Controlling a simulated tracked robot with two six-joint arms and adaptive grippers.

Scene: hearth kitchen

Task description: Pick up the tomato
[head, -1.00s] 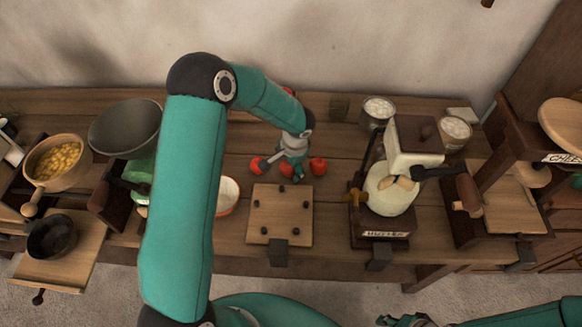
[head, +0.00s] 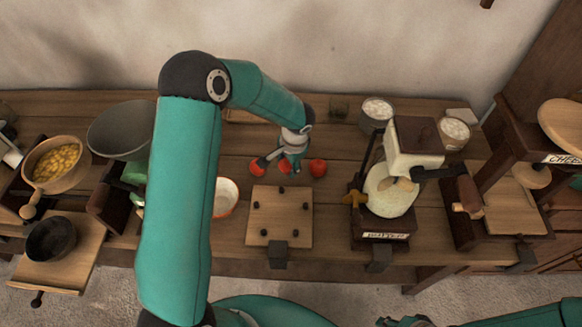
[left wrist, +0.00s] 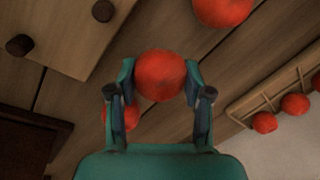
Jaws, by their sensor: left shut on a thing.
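My left gripper (head: 287,166) is shut on a round red tomato, held between its two fingertips. The held tomato (left wrist: 160,75) shows well in the left wrist view; in the head view the gripper covers most of it. I cannot tell whether it is clear of the table. A second tomato (head: 318,167) lies just right of the gripper, and a third tomato (head: 257,167) lies just left. In the left wrist view, one loose tomato (left wrist: 222,8) is at the top edge and another (left wrist: 108,118) is partly behind the left finger. My right gripper (head: 405,321) barely shows at the bottom edge.
A wooden board with dark pegs (head: 280,214) is in front of the gripper, with a white-and-red bowl (head: 226,197) to its left. A labelled machine (head: 413,150) stands to the right. A wooden crate (left wrist: 270,92) with several tomatoes shows in the left wrist view.

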